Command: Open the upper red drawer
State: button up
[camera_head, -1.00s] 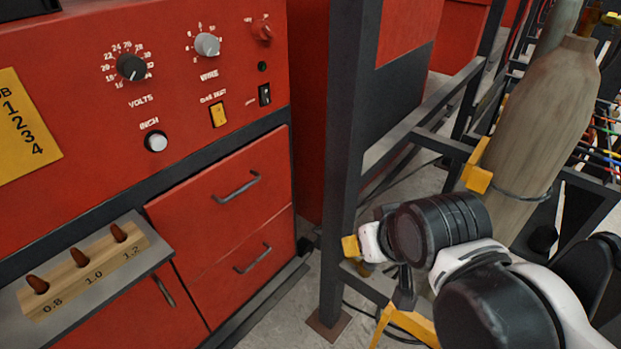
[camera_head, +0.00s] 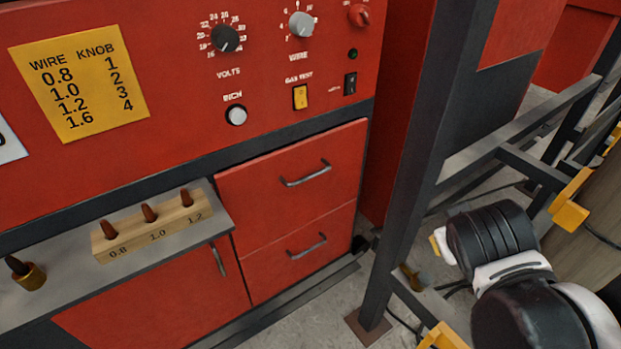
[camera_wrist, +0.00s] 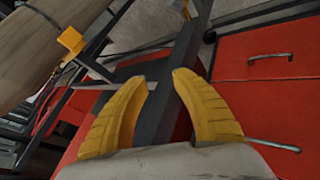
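The upper red drawer (camera_head: 292,182) is shut, in the cabinet under the control panel, with a grey bar handle (camera_head: 306,174). A second red drawer (camera_head: 301,252) with a similar handle lies below it, also shut. My gripper (camera_wrist: 162,85) is open and empty; its two yellow fingers stand apart in the wrist view. In the head view my arm is at the lower right, beyond a dark frame post and apart from the drawers; its fingers are mostly hidden. The wrist view shows red drawer fronts at the right, with one handle (camera_wrist: 270,57) and another grey bar below it.
A dark upright frame post (camera_head: 415,170) stands between the drawers and my arm. A shelf at left holds a wooden block (camera_head: 152,232) with several brown tips. A cylinder (camera_head: 590,250) is at the right edge. Some floor is clear before the drawers.

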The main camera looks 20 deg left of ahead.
jog(key=w+a+n+t, duration=0.2)
jog(key=w+a+n, duration=0.25)
jog(key=a, duration=0.25)
jog(key=n+t+y+b, duration=0.25)
jog(key=n+t, duration=0.35)
jog(key=n, duration=0.4)
send_near(307, 180)
jog(key=shift+y, duration=0.25)
jog(key=w, duration=0.3)
jog(key=w+f+b, duration=0.1)
jog(key=w, duration=0.6)
jog(key=shift+w+a+f+b, duration=0.25)
jog(key=shift+w+f+b, duration=0.15)
grip_shut()
